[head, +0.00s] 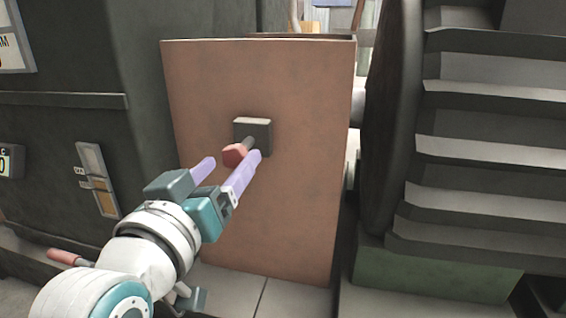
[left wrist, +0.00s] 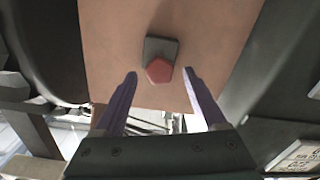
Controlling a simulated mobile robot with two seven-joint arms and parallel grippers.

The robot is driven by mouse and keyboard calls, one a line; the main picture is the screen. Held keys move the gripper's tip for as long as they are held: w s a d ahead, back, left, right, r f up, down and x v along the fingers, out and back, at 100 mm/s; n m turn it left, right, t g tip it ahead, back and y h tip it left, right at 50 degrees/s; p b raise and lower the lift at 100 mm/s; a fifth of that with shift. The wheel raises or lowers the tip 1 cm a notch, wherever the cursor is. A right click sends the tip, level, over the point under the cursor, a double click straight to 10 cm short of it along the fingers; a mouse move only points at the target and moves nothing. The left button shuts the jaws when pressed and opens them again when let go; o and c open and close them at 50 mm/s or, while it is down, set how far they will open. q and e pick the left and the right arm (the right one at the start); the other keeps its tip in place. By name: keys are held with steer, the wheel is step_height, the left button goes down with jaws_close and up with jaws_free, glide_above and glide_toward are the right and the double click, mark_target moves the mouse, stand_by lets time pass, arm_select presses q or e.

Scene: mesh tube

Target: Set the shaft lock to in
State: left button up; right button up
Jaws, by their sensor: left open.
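The shaft lock looks like a red knob (head: 234,155) on a short dark stem that stands out from a dark square plate (head: 258,124) on a brown panel (head: 310,180). My left gripper (head: 232,162) is open, its two lilac fingers pointing at the panel near the knob. In the left wrist view the red knob (left wrist: 159,70) sits ahead and between the lines of the open fingers (left wrist: 160,76), with the plate (left wrist: 158,48) behind it. I cannot tell whether a finger touches the knob. My right gripper is not in view.
A dark machine body (head: 60,150) stands at left, with a small slotted plate (head: 98,180) and another red-handled lever (head: 68,258) low down. A large ribbed dark part (head: 480,150) on a green base (head: 430,272) stands at right. Floor tiles (head: 230,288) show below the panel.

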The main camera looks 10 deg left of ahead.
mark_target(233, 162)
arm_select(q)
steer(key=w, duration=0.1)
steer(key=w+b, duration=0.1)
steer(key=w, duration=0.1)
steer(key=shift+d+f, duration=0.1)
steer(key=shift+f, duration=0.1)
steer(key=shift+w+r+b, duration=0.15)
steer(key=shift+w+b, duration=0.25)
steer(key=shift+w, duration=0.2)
jaws_close()
stand_by(0.8)
